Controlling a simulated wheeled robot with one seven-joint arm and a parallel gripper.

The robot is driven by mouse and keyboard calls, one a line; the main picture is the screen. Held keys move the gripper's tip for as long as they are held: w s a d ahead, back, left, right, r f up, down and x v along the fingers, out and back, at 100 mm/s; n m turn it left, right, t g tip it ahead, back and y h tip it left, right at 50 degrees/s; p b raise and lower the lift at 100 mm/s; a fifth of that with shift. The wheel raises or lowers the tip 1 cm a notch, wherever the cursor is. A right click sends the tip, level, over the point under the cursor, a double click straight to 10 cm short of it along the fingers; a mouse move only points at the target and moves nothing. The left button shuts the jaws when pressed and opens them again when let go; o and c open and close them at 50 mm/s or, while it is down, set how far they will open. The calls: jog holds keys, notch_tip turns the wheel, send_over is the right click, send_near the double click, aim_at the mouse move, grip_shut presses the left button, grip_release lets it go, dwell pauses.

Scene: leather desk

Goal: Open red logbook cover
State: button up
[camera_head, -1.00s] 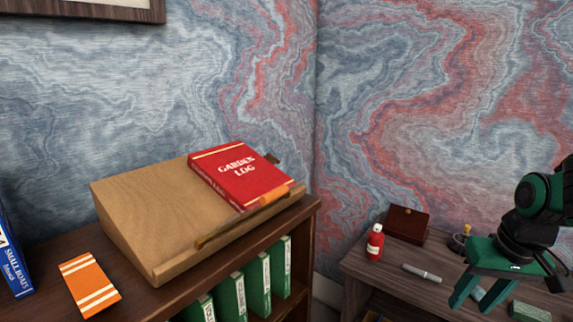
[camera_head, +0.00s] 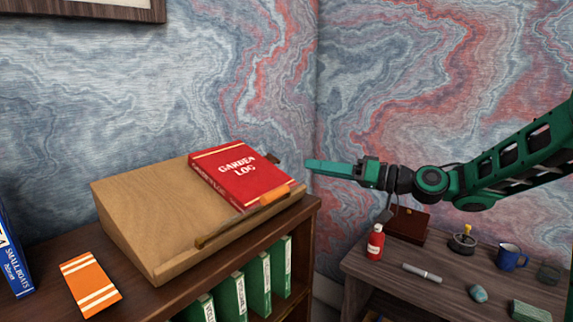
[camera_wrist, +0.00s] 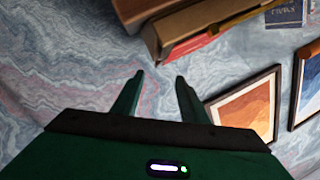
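The red logbook (camera_head: 240,178), marked "GARDEN LOG", lies closed on the sloped wooden stand (camera_head: 150,200) in the head view. An orange item (camera_head: 274,194) lies at its lower right edge, by the stand's front lip. My gripper (camera_head: 308,165) is just right of the logbook, apart from it, pointing left toward it. In the wrist view my gripper (camera_wrist: 160,76) has its two fingers spread with nothing between them. A red strip (camera_wrist: 195,47), likely the logbook's edge, shows above the fingers beside the wood.
The stand sits on a dark wooden bookcase (camera_head: 185,282) with green volumes below. An orange striped book (camera_head: 89,284) lies left. On the right desk are a red bottle (camera_head: 375,243), a brown box (camera_head: 409,225) and a blue mug (camera_head: 509,257). The wall is close behind.

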aim_at(274, 160)
jog(key=x, duration=1)
jog(key=shift+w+a, duration=0.2)
jog(key=shift+a, duration=0.05)
